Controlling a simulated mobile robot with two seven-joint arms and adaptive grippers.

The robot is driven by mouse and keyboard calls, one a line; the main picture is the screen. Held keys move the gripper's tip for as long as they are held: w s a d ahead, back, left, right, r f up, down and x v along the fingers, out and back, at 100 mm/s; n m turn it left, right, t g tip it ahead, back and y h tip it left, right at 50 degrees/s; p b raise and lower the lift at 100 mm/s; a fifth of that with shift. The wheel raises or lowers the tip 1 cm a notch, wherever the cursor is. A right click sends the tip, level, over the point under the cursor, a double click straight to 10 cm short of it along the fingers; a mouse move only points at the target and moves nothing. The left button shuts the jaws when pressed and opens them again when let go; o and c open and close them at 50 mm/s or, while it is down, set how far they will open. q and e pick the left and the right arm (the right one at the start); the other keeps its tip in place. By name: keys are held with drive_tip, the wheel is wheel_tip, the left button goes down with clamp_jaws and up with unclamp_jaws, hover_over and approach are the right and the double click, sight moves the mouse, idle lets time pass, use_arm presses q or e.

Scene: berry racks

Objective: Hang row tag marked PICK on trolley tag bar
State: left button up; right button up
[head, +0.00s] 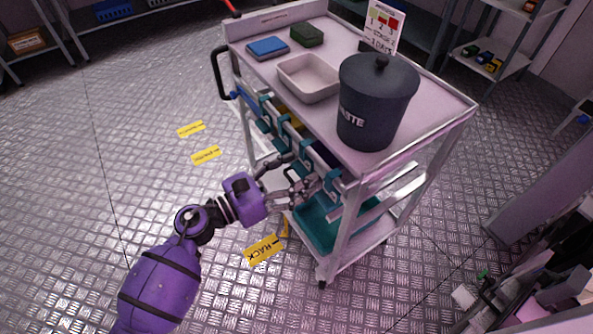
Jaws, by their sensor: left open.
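The trolley (435,117) stands in the middle right of the head view. A bar with several teal clips or hooks (306,152) runs along its near-left side, below the top. My left gripper (305,174) is open beside the lower front end of this bar, its fingers close to the teal hooks. I cannot tell whether a finger touches one. No tag with a readable PICK marking shows; a small yellow piece (286,228) is partly visible below the gripper, its marking unreadable. My right gripper is out of view.
The trolley top holds a dark lidded waste bin (374,105), a pale tray (309,79), a blue box (267,47) and a sign (383,24). A teal crate (319,230) is on the lower shelf. Yellow labels, one reading RACK (264,249), mark the floor.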

use_arm(q)
drive_tip(key=v, duration=1.1)
drive_tip(key=shift+s+a, duration=0.2)
drive_tip(key=shift+a, duration=0.05)
